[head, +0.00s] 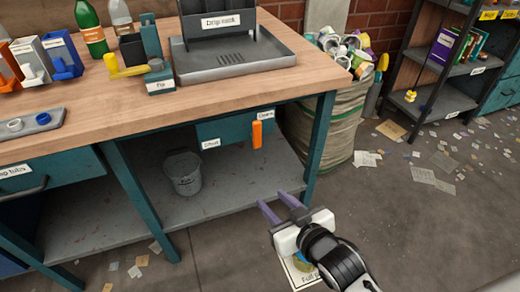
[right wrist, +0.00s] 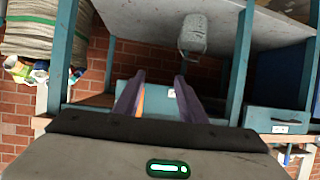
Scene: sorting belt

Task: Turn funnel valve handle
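An orange handle (head: 257,134) hangs upright on the front of a teal box (head: 222,130) under the workbench top. The box has small white labels at its left and upper right. No funnel is clearly visible. My right gripper (head: 275,203) is open and empty, below and in front of the handle and apart from it. In the right wrist view, upside down, the teal box (right wrist: 160,98) shows between and beyond the open fingers. A sliver of the orange handle (right wrist: 141,103) shows beside the left finger, which partly hides it. My left gripper is out of view.
A grey bucket (head: 184,173) stands on the lower shelf. The bench leg (head: 320,145) stands just right of the handle, with a full sack (head: 330,115) behind it. A drip rack tray (head: 235,62) and a yellow-levered block (head: 160,80) sit on top.

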